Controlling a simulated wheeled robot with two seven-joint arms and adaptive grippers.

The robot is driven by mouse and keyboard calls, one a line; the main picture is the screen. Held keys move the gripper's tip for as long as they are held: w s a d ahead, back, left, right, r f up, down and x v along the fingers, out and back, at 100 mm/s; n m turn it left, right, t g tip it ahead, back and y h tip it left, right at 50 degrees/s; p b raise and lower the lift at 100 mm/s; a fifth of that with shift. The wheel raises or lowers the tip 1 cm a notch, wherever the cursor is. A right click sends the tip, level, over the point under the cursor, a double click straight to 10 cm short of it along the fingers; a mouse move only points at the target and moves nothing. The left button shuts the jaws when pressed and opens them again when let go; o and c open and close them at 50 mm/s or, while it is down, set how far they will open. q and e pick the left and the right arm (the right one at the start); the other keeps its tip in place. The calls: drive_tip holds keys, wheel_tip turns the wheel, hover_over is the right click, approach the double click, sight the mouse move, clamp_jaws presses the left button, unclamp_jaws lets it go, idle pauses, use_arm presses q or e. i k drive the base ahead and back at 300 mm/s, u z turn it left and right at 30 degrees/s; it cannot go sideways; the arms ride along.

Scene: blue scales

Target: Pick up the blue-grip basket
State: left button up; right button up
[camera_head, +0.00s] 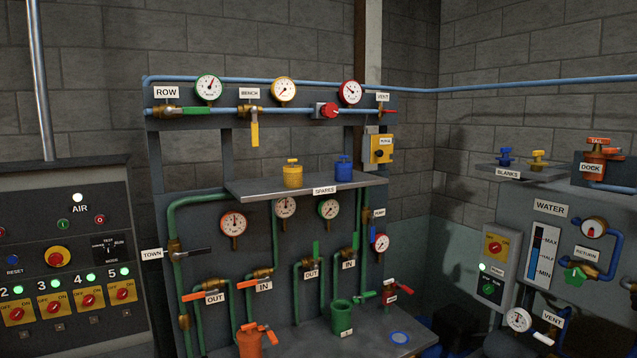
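I cannot make out a basket with a blue grip anywhere in this view. Dark blue shapes (449,324) sit in shadow low beyond the bench, too dark to identify. Neither of my grippers is in view.
A yellow pot (293,174) stands on the SPARKS shelf. An orange can (250,341) and a green cup (342,316) are at the lower bench. Pipes, gauges and levers crowd the rack. A switch panel (75,260) stands left, a WATER panel (549,245) right.

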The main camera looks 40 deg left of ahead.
sight(344, 170)
drive_tip(key=u, duration=0.8)
drive_tip(key=i, duration=1.2)
drive_tip(key=u, duration=0.7)
